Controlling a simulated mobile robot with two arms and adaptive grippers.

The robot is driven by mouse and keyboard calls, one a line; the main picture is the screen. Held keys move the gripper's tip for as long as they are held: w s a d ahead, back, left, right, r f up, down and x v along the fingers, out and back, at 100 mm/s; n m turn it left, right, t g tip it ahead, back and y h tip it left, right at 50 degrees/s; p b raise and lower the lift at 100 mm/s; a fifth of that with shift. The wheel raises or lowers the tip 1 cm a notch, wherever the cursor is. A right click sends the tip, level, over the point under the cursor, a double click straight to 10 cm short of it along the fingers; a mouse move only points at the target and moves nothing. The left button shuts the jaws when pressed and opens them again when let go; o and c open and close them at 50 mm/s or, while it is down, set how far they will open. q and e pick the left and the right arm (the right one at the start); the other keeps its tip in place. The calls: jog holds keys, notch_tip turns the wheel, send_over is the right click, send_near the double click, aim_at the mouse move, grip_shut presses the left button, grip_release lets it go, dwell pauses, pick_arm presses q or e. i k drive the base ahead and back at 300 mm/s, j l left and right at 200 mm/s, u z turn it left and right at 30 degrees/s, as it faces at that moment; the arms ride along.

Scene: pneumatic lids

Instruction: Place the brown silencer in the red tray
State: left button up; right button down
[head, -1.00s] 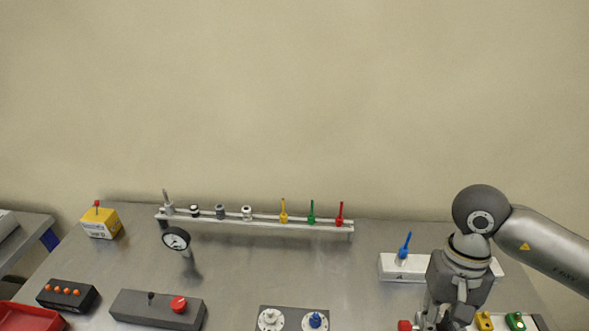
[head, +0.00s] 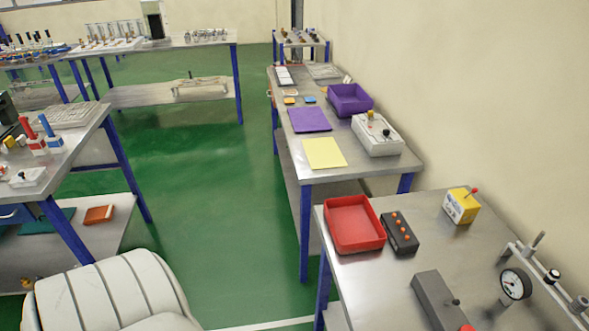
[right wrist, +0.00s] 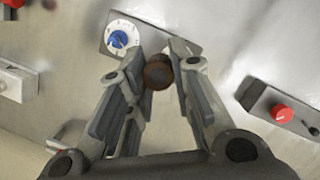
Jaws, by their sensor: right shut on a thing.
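The brown silencer (right wrist: 158,74) shows in the right wrist view as a small dark brown round piece between my fingertips. My right gripper (right wrist: 163,64) is shut on it and holds it above a metal bench. My right gripper and the silencer are out of the head view. My left gripper is in neither current view.
A black box with orange buttons (head: 400,233) stands right beside the tray. A grey box (head: 436,300), a yellow box (head: 461,206) and a gauge (head: 515,284) share the bench. A blue-knobbed dial (right wrist: 117,38) and a red button (right wrist: 282,113) lie below my right gripper.

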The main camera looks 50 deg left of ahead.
aim_at(352, 227)
jog(key=j+u, duration=0.35)
jog(key=i+j+u, duration=0.1)
jog(key=j+u, duration=0.3)
jog(key=i+j+u, duration=0.1)
jog(key=j+u, duration=0.25)
jog(key=j, duration=0.2)
jog(key=i+j, duration=0.15)
jog(key=j, duration=0.1)
